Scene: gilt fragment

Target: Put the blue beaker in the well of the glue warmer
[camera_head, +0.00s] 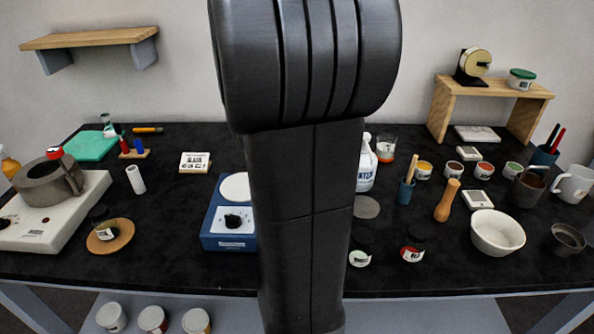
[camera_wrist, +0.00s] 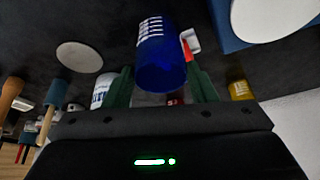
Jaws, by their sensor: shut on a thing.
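The blue beaker (camera_wrist: 162,62) shows in the wrist view with white markings on its side. My gripper (camera_wrist: 162,84) is shut on it, one green finger on each side. The beaker hides part of what lies behind it. In the head view my arm covers the middle, and neither the beaker nor the gripper can be seen there. What looks like the glue warmer (camera_head: 22,228) stands at the far left of the bench, a pale base with a dark grey round collar (camera_head: 45,190) on top. The inside of its well is hard to make out.
A blue device with a white plate (camera_head: 228,230) stands left of my arm; its corner shows in the wrist view (camera_wrist: 228,32). An amber disc (camera_head: 122,243) and white cylinder (camera_head: 136,179) lie near the warmer. Bottles, jars and a white bowl (camera_head: 497,234) crowd the right.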

